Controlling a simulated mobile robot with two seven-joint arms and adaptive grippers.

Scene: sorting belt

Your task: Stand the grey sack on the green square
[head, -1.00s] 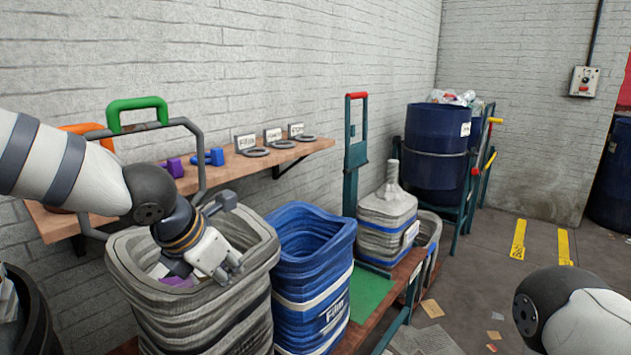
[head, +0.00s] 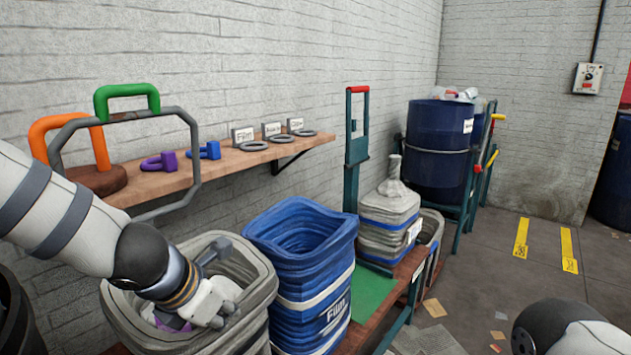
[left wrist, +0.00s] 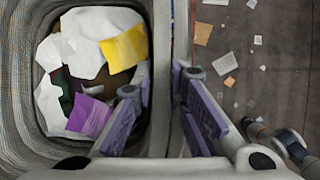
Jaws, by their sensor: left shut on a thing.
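The open grey sack (head: 120,310) stands at the lower left in the head view, with white, yellow and purple scraps inside. Its wall also shows in the left wrist view (left wrist: 20,110). My left gripper (head: 222,312) is shut on the sack's right-hand rim; in the left wrist view its fingers (left wrist: 165,105) lie on either side of that wall. The sack's base is out of view. The green square (head: 372,298) lies on the low bench to the right, partly hidden behind a blue sack. My right gripper is out of view.
The blue sack (head: 300,250) stands between the grey sack and the green square. A tied grey sack with blue bands (head: 388,222) stands just beyond the square. A wall shelf (head: 215,170) holds handles and small weights. Scraps litter the floor (head: 465,285) at right.

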